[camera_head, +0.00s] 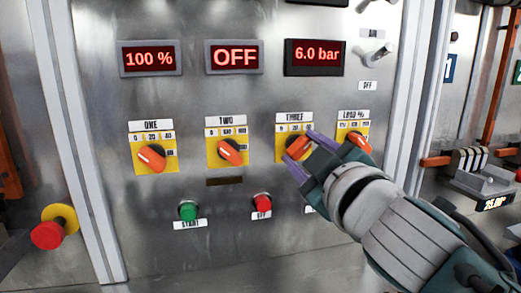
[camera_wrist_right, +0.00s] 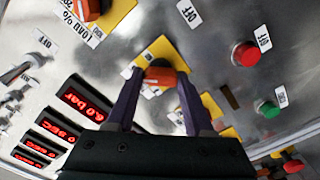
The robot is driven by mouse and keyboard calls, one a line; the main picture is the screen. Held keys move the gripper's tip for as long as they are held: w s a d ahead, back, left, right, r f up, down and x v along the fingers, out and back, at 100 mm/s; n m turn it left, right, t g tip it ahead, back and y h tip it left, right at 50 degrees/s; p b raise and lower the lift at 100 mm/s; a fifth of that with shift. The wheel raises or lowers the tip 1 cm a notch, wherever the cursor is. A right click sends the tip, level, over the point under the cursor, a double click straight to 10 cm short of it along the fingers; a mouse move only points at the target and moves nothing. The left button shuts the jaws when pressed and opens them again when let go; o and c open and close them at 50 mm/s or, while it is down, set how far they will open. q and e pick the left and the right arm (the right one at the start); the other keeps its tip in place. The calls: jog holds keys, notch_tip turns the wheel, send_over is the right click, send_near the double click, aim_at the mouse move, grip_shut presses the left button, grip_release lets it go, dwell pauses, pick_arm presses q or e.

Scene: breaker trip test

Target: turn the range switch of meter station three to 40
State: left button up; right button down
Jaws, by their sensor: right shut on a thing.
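The range switch of station three (camera_head: 296,148) is an orange knob on a yellow plate under the label THREE. Its scale starts 0, 20; the rest is partly hidden by my finger. My right gripper (camera_head: 303,147) reaches in from the lower right, its purple fingers on either side of the knob. In the right wrist view the gripper (camera_wrist_right: 160,80) is shut on the orange knob (camera_wrist_right: 160,74), with a finger at each end. I cannot tell which mark the knob points to. My left gripper is not in view.
Similar orange knobs sit at ONE (camera_head: 151,157), TWO (camera_head: 230,152) and LOAD % (camera_head: 359,143), the last close to my right gripper. Green (camera_head: 188,211) and red (camera_head: 262,204) buttons lie below. Displays above read 100 %, OFF and 6.0 bar (camera_head: 315,56). A red mushroom button (camera_head: 47,235) is far left.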

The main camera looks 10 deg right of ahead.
dwell(0.3)
jog(key=shift+c, duration=1.4)
grip_release()
jog(key=s, duration=1)
jog(key=shift+d+b, duration=0.15)
jog(key=shift+b, duration=0.15)
